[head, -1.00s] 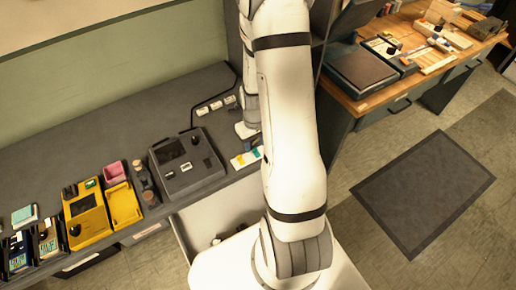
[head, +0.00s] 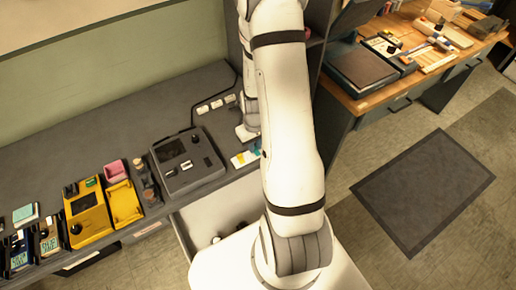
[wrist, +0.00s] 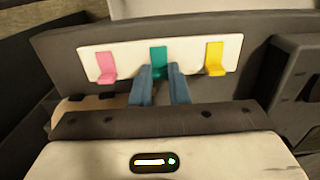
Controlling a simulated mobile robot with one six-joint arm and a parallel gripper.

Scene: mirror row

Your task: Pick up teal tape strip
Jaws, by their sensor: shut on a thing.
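The teal tape strip (wrist: 158,58) is in the middle of a white card (wrist: 120,62) in the wrist view, between a pink strip (wrist: 106,66) and a yellow strip (wrist: 215,58). My gripper (wrist: 160,72) has its two blue fingers shut on the lower end of the teal strip. The upper part of the strip still lies against the card. In the head view the white card (head: 238,160) lies at the counter's front edge, partly hidden by my arm, and my fingertips are hidden there.
A grey device (head: 190,175) stands left of the card on the dark counter (head: 95,140). Yellow devices (head: 88,215) and small items are further left. An open drawer (head: 205,222) is below the counter edge. White blocks (head: 217,104) lie behind. The back of the counter is mostly clear.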

